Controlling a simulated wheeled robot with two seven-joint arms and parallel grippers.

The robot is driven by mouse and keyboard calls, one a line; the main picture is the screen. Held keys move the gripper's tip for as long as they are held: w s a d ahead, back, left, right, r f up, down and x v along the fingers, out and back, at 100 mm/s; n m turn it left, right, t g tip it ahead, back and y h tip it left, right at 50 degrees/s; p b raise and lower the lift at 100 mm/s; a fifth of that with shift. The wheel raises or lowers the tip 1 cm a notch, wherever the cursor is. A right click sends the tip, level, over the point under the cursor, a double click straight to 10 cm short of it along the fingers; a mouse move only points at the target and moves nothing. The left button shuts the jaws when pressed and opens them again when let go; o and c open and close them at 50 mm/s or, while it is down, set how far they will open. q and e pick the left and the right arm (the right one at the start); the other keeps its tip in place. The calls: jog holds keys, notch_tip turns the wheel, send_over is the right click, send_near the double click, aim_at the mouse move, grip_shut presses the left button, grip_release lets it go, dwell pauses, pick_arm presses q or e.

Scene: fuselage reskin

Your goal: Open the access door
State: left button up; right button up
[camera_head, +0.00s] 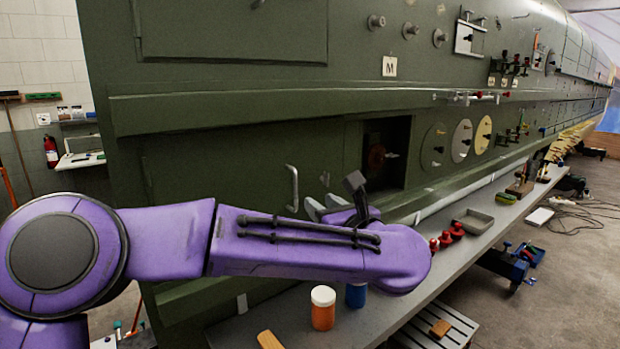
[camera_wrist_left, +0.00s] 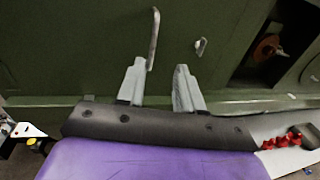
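The access door appears to be the dark green panel (camera_head: 215,165) low on the fuselage side, with an upright metal bar handle (camera_head: 293,188). The panel (camera_wrist_left: 75,45) and its handle (camera_wrist_left: 154,40) also show in the left wrist view. A small metal latch (camera_head: 325,178) sits right of the handle, and shows in the wrist view too (camera_wrist_left: 200,47). My left gripper (camera_head: 323,204) is open and empty, just right of and below the handle in the head view. In the wrist view its grey fingers (camera_wrist_left: 160,66) stand apart, with the handle above the left fingertip. Contact cannot be told. My right gripper is out of view.
A dark square opening (camera_head: 388,150) with a reddish round part inside lies right of the panel. Below runs a grey bench (camera_head: 380,312) with an orange jar (camera_head: 323,307), a blue jar (camera_head: 356,295), red knobs (camera_head: 446,238) and a tray (camera_head: 473,221).

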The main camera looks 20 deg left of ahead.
aim_at(295, 186)
pick_arm(q)
jog(key=p+x, duration=0.2)
jog(key=x, duration=0.3)
jog(key=p+x, duration=0.3)
jog(key=x, duration=0.2)
jog(key=shift+a+r, duration=0.2)
jog(key=shift+a, duration=0.15)
jog(key=shift+s+r, duration=0.3)
jog(key=shift+s, duration=0.25)
jog(key=shift+s+r, duration=0.1)
jog(key=shift+s, duration=0.1)
jog(key=c, duration=0.5)
jog(key=shift+w, duration=0.1)
grip_shut()
jog(key=shift+d, duration=0.1)
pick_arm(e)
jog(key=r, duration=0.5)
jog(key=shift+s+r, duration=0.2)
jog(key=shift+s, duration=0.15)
